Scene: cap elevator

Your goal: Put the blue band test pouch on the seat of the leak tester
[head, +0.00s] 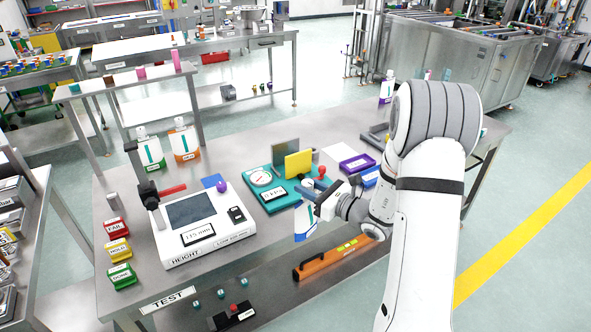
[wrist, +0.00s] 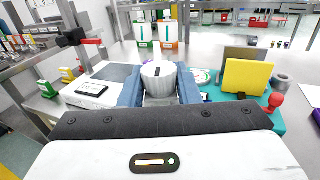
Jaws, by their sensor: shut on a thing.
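The blue band pouch (head: 305,222) hangs upright below my gripper (head: 312,198) in the head view, in front of the teal tester. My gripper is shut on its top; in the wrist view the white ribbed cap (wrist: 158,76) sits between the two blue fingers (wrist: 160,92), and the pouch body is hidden. The leak tester (head: 276,201) is a teal base with a round dial, a grey upright plate, a yellow plate (head: 298,164) and a red knob. It also shows right of my gripper in the wrist view (wrist: 277,118). My gripper partly hides its right front.
Left of the tester stands a white height gauge (head: 190,225). Pouches with green (head: 150,152) and orange (head: 185,143) bands stand behind it, and a purple-band pouch (head: 387,90) at the far right. A purple tray (head: 357,163) lies right of the tester. An orange level (head: 338,257) lies below.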

